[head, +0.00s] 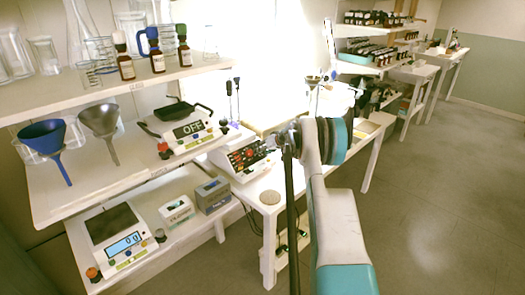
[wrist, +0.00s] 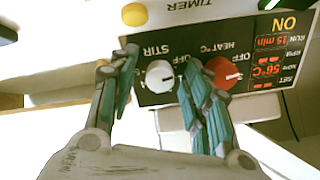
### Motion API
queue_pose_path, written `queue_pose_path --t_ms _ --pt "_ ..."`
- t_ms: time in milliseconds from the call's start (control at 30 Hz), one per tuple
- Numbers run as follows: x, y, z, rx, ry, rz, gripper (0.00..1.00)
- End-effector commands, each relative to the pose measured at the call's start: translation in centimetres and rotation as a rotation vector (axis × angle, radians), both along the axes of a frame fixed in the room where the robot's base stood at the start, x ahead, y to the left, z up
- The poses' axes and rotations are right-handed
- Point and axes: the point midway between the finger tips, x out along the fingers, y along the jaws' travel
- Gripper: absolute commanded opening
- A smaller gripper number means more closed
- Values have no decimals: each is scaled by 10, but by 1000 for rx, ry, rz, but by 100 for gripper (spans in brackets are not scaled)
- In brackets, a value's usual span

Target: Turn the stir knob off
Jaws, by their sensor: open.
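The stir knob (wrist: 160,76) is a white dial with a dark pointer mark, on the black front panel (wrist: 190,58) of a white stirrer-heater, upside down in the wrist view. STIR and OFF are printed by it. A red heat knob (wrist: 224,72) sits beside it. The stirrer-heater (head: 240,157) also shows in the head view on the white bench. My gripper (wrist: 157,66) is open, its green-padded fingers on either side of the stir knob in the picture; contact cannot be told. In the head view my gripper (head: 278,144) is close to the panel's right side.
A yellow button (wrist: 134,14) is on the device by TIMER. Shelves to the left hold bottles, funnels (head: 42,140), a scale (head: 113,235) and another device (head: 185,130) reading OFF. The floor at right is clear.

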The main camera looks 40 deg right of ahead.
Motion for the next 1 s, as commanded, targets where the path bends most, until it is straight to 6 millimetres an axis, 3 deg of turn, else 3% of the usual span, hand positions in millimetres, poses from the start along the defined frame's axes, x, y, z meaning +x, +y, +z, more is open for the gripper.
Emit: queue_pose_path --t_ms 267,700,1000 --pt "-17 -2 16 0 -1 -2 44" --pt "-77 -7 67 0 0 -1 44" --pt "-91 -8 78 0 0 0 44"
